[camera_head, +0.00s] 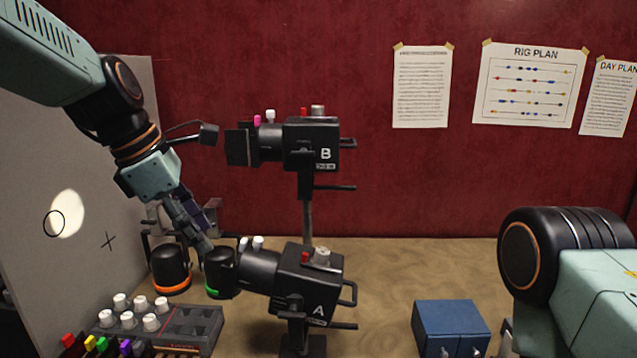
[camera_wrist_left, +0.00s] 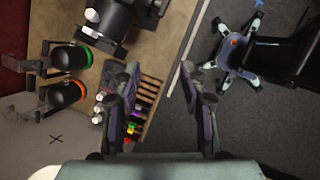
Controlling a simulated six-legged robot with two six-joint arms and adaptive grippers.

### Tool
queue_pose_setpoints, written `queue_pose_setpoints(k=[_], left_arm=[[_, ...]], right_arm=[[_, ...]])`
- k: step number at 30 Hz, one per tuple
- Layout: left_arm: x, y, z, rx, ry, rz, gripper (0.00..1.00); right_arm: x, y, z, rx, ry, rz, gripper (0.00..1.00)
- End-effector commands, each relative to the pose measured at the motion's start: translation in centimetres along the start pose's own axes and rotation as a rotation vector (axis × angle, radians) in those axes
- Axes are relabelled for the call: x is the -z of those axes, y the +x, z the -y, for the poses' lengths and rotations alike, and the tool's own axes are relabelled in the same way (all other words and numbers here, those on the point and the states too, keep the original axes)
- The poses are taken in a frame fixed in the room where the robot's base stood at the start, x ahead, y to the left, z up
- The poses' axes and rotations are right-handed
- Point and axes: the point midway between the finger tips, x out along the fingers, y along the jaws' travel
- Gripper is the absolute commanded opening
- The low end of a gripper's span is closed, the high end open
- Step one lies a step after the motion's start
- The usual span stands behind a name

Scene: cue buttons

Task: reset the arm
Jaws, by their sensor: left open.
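My left arm comes in from the upper left in the head view. Its left gripper (camera_head: 203,238) points down, in front of the dark domes and above the bench. In the left wrist view the two fingers of the left gripper (camera_wrist_left: 160,82) are apart, with nothing held between them. The control panel (camera_wrist_left: 151,82) shows below and behind the left finger. My right arm shows only as a dark joint and pale green link at the right edge of the head view; its gripper is out of view.
Lamp A (camera_head: 305,275) stands low and lamp B (camera_head: 312,145) higher on a post. An orange-ringed dome (camera_head: 170,265) and a green-ringed dome (camera_head: 220,275) stand near the gripper. A panel (camera_head: 196,322) has white knobs and coloured keys.

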Motion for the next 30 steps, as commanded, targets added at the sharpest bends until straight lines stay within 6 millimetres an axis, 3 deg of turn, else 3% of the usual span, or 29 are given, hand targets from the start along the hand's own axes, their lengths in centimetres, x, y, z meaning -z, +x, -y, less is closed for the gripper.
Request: queue_pose_setpoints(k=[5, 12, 19, 23, 26, 30], left_arm=[[0.0, 0.1, -0.1, 0.0, 0.026, 0.0, 0.43], [0.1, 0.2, -3.1, -0.135, 0.258, -0.02, 0.43], [1.6, 1.4, -5.5, -0.291, 0.56, -0.116, 0.43], [4.7, 5.9, -5.6, -0.343, 0.806, -0.231, 0.43], [8.2, 11.5, -4.4, -0.339, 1.019, -0.332, 0.43], [12.9, 19.1, -1.3, -0.289, 1.276, -0.434, 0.43]], right_arm=[[0.0, 0.0, 0.0, 0.0, 0.0, -0.001, 0.34], [0.0, 0.0, 0.0, 0.0, 0.0, -0.001, 0.34], [0.0, 0.1, 0.0, 0.0, 0.0, -0.001, 0.34], [0.1, 1.5, 0.0, 0.0, 0.0, -0.001, 0.34], [0.1, 3.4, 0.0, 0.0, 0.0, -0.001, 0.34], [0.0, 6.0, 0.0, 0.0, 0.0, 0.0, 0.34]])
